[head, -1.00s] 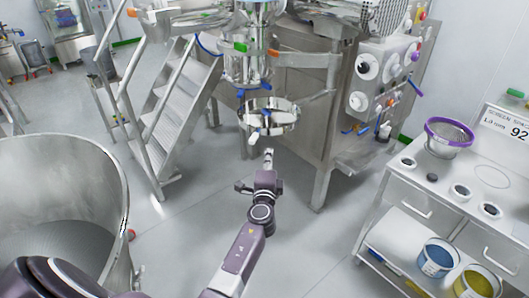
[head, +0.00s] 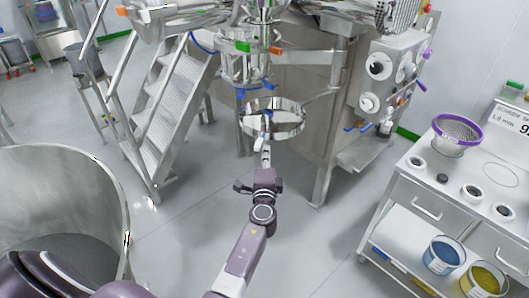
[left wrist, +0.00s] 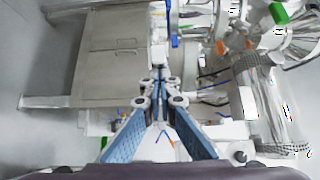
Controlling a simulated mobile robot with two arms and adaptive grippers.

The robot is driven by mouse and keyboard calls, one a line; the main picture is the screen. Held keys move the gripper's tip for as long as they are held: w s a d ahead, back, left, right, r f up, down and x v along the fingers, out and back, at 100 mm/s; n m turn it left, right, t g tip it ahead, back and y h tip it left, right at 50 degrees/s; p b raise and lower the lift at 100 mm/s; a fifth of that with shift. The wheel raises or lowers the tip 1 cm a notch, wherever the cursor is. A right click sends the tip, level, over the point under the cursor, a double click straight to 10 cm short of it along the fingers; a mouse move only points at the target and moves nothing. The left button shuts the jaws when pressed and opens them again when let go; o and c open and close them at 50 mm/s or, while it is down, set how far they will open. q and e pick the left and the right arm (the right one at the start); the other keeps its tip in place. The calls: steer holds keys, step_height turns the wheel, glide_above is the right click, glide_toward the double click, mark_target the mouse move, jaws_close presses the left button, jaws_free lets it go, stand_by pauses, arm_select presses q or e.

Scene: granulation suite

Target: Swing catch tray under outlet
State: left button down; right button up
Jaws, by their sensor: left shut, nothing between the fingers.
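The catch tray (head: 290,127) is a round, shiny steel pan on the machine, at the upper middle of the head view. A blue piece shows at its near left side. The steel outlet (head: 243,72), with blue clamps under it, is above the tray and a little left in the picture. My left gripper (head: 266,141) is shut and empty, its fingertips at the tray's near side by the blue piece. I cannot tell whether they touch. In the left wrist view its blue-padded fingers (left wrist: 160,80) converge at the tips. My right gripper is not in view.
Steel steps (head: 165,110) stand left of the outlet. A large steel drum (head: 70,180) is at the near left. On the right, a table (head: 410,205) bears a purple-rimmed sieve (head: 457,133) and small parts. Clear floor (head: 190,240) lies between drum and table.

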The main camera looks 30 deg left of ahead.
arm_select(q)
steer(key=shift+a+h, duration=0.3)
steer(key=shift+a, duration=0.7)
steer(key=w+a+m+h+b, duration=0.1)
steer(key=w+a+h+b, duration=0.1)
steer(key=a+b, duration=0.3)
steer(key=w+a+m+t+h+b, duration=0.1)
steer(key=w+a+b, duration=0.3)
steer(key=a, duration=0.8)
steer(key=w+a+m+t+h+b, duration=0.1)
steer(key=w+a+m+h+b, duration=0.1)
steer(key=a+b, duration=0.4)
steer(key=shift+w+a+h, duration=0.5)
steer(key=shift+w+a, duration=0.3)
steer(key=shift+a, duration=0.5)
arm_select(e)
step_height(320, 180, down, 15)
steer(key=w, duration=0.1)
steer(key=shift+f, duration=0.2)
